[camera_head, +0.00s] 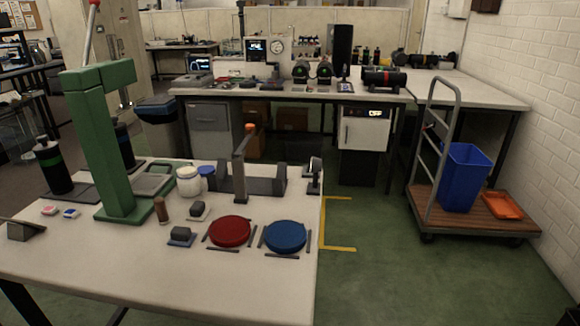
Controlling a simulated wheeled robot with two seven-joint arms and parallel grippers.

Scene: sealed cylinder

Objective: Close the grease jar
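A small whitish jar (188,182) stands on the near table, right of the green press column. Its top looks pale, and no blue cap shows on it. A small round blue piece (207,171), which looks like a lid, is just behind and right of the jar; its lower part is partly hidden, and I cannot tell exactly what it rests on. Neither of my grippers is in view.
The green press (112,150) rises left of the jar. A dark clamp-like fixture (240,182) with an upright lever stands to its right. Red (230,231) and blue (285,236) discs lie in front. A cart (470,211) stands at right.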

